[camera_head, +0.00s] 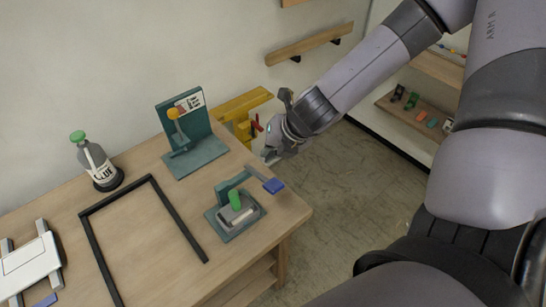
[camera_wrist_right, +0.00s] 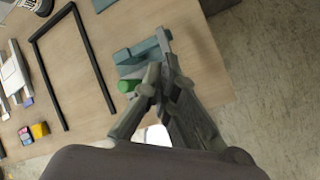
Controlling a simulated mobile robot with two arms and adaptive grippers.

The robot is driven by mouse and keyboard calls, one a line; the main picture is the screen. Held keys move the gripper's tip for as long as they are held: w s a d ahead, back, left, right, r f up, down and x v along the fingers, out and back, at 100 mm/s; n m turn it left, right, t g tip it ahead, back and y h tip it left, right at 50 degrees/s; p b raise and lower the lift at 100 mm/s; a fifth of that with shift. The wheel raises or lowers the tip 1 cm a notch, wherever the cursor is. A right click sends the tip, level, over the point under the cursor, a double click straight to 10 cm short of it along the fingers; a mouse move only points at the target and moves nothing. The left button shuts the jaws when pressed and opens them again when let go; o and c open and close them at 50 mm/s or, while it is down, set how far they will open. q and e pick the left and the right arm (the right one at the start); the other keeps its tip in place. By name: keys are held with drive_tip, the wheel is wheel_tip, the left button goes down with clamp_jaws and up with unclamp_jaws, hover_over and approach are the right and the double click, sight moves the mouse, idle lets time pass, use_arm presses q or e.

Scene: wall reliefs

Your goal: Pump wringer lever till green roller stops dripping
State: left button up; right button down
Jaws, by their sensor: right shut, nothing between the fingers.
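The wringer is a small teal stand (camera_head: 222,223) near the table's front right corner, with a grey tray on its base. Its green roller (camera_head: 235,200) stands out above the tray. Drips are too small to tell. My left gripper is not in view.
A yellow rack (camera_head: 243,103) and a wall shelf (camera_head: 310,45) are behind. The floor at right is clear.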

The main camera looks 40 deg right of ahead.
drive_tip(key=b, duration=0.3)
hover_over(279, 184)
drive_tip(key=w, duration=0.3)
drive_tip(key=f, duration=0.4)
drive_tip(key=shift+s+a+f, duration=0.2)
drive_tip(key=shift+f, duration=0.05)
drive_tip(key=shift+s+f+b, duration=0.2)
drive_tip(key=shift+f+b, duration=0.4)
drive_tip(key=shift+b, duration=0.05)
drive_tip(key=shift+f, duration=0.1)
drive_tip(key=shift+s+f+b, duration=0.1)
drive_tip(key=shift+f+b, duration=0.15)
drive_tip(key=shift+b, duration=0.2)
drive_tip(key=shift+s+d+f+b, duration=0.1)
drive_tip(key=shift+s+f+b, duration=0.15)
drive_tip(key=shift+f+b, duration=0.55)
drive_tip(key=shift+s+a+f+b, duration=0.1)
drive_tip(key=shift+s+f+b, duration=0.1)
drive_tip(key=shift+f+b, duration=0.6)
drive_tip(key=shift+s+d+f+b, duration=0.1)
drive_tip(key=shift+s+f+b, duration=0.15)
drive_tip(key=shift+f+b, duration=0.5)
idle(1.7)
idle(0.6)
